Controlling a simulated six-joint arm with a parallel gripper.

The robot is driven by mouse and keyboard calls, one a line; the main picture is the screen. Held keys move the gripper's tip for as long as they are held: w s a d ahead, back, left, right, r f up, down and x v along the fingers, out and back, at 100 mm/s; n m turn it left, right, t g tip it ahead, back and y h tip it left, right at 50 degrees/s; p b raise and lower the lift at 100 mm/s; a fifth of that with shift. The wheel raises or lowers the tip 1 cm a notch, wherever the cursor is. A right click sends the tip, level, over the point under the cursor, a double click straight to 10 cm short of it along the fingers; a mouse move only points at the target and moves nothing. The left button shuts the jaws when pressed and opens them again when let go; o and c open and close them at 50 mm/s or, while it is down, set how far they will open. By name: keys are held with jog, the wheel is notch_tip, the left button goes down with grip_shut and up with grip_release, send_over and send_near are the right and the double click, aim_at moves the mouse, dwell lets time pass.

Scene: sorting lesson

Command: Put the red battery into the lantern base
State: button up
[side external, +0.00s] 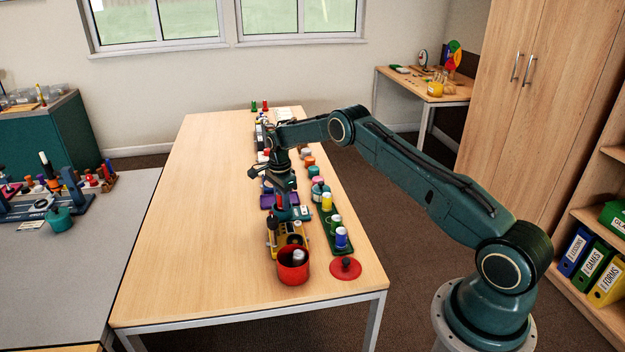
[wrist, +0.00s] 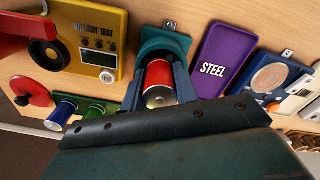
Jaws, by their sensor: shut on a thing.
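In the wrist view, the red battery (wrist: 160,81) is between the fingers of my gripper (wrist: 158,88), which is shut on it. Its silver end faces the camera. The teal lantern base (wrist: 165,42) shows directly behind the battery, its rounded rim around the battery's far end in the picture. I cannot tell whether the battery is inside the base or above it. In the side view, my gripper (side external: 284,207) is low over the table at the teal base (side external: 302,213).
A yellow battery tester (wrist: 88,38) and a purple STEEL tray (wrist: 222,60) flank the base closely. A red cup (side external: 292,270), a red lid (side external: 345,269) and a green rack (side external: 326,224) of batteries stand nearby. The table's left side is clear.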

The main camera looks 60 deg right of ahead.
jog(key=shift+f, duration=0.8)
dwell(0.5)
jog(key=shift+d+r, duration=0.1)
jog(key=shift+r, duration=0.65)
jog(key=shift+w+d+r, duration=0.15)
jog(key=shift+w+r, duration=0.15)
jog(key=shift+r, duration=0.1)
dwell(1.0)
jog(key=shift+f, duration=0.15)
jog(key=shift+s+f, duration=0.1)
jog(key=shift+f, duration=0.25)
jog(key=shift+f, duration=0.2)
